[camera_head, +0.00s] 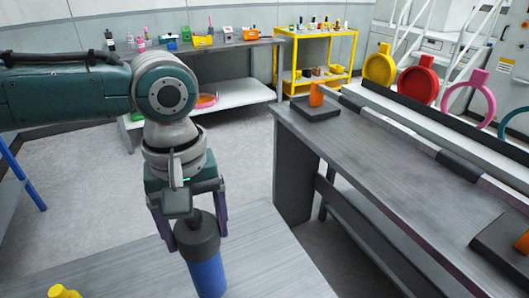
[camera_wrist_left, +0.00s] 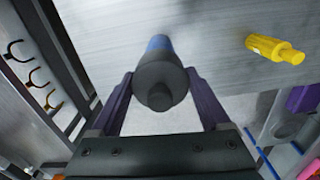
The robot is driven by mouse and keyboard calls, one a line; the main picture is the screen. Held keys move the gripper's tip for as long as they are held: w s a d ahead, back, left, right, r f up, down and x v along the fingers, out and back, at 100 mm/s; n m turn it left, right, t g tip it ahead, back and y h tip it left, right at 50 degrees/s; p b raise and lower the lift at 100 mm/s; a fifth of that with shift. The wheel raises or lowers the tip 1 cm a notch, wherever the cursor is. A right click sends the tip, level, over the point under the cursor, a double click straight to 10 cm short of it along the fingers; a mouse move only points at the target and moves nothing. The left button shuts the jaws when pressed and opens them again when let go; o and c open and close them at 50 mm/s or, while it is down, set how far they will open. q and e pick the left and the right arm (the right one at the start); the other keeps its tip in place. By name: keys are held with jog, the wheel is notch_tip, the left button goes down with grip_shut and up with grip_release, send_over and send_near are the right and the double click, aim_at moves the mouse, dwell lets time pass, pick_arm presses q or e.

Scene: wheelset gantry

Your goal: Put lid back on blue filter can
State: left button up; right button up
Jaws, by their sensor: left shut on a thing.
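The blue filter can (camera_head: 207,278) stands on the near grey table, at the bottom of the head view. Its dark grey lid (camera_head: 197,230) is directly above it with no visible gap; whether it is fully seated I cannot tell. My left gripper (camera_head: 196,242) points down with its purple fingers shut on the lid's two sides. In the left wrist view, the lid (camera_wrist_left: 158,72) with its round knob is between the fingers (camera_wrist_left: 160,78), and a strip of the blue can (camera_wrist_left: 158,43) shows beyond it. My right gripper is not in view.
A yellow bottle-like object (camera_wrist_left: 272,48) lies on the near table (camera_head: 275,255), apart from the can. A grey workbench (camera_head: 390,165) with dark blocks and orange parts stands to the right. Bare floor lies between the tables. A yellow cart (camera_head: 312,50) is at the back.

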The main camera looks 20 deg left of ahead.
pick_arm(q)
jog(key=shift+p, duration=0.45)
dwell(0.5)
jog(key=o, duration=1.3)
notch_tip(320, 180, up, 7)
jog(key=p, duration=0.8)
jog(key=shift+r+p, duration=0.1)
jog(key=shift+p, duration=0.2)
